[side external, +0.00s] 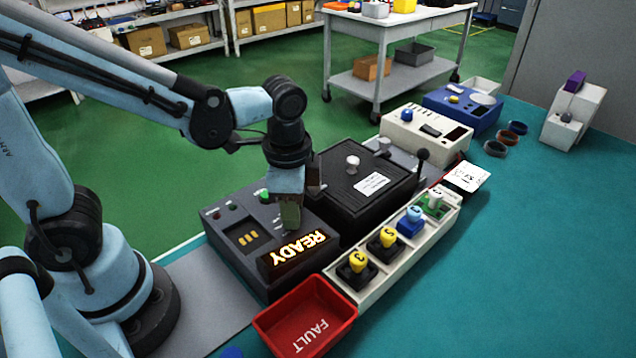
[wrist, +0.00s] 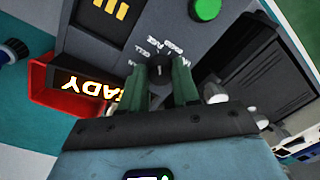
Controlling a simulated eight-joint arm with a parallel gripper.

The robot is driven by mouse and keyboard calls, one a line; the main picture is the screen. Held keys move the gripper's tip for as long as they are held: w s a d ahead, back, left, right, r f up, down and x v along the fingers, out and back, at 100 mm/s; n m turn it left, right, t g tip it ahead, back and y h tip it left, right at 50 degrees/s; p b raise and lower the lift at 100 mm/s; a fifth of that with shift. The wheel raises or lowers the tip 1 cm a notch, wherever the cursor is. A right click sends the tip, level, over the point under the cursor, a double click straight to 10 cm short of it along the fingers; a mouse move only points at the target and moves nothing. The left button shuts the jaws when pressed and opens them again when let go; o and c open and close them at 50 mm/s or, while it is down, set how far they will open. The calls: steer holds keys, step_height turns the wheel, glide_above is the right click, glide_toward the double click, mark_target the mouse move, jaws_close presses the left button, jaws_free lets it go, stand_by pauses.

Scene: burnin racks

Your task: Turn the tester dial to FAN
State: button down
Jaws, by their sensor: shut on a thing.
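The tester (side external: 226,228) is a dark grey box with a lit READY display (side external: 292,254), left of centre in the side view. My gripper (side external: 290,213) points down over its panel. In the wrist view my gripper (wrist: 159,82) has its two green fingers on either side of the black tester dial (wrist: 160,71), shut on it. A white mark shows on the dial. Small white labels lie around its far side; one seems to read CELL, the others are too small to read surely. The dial is hidden behind my gripper in the side view.
A black lidded box (side external: 338,203) stands close beside the tester. A red FAULT tray (side external: 345,312) and a white rack (side external: 450,222) of several numbered modules stand in front. A green button (wrist: 205,9) sits near the dial. The teal table at right is mostly clear.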

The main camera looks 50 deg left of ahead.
steer(key=n, duration=0.4)
steer(key=shift+n, duration=0.3)
steer(key=n, duration=0.3)
steer(key=shift+n, duration=0.4)
steer(key=n, duration=0.4)
steer(key=shift+g, duration=0.3)
steer(key=shift+w+n, duration=0.1)
steer(key=shift+n, duration=1.6)
steer(key=c, duration=0.8)
jaws_free()
steer(key=shift+w+d+r, duration=0.1)
steer(key=shift+d+r, duration=0.05)
steer(key=shift+r, duration=2.9)
steer(key=shift+w+d+r, duration=0.1)
steer(key=shift+r, duration=2.9)
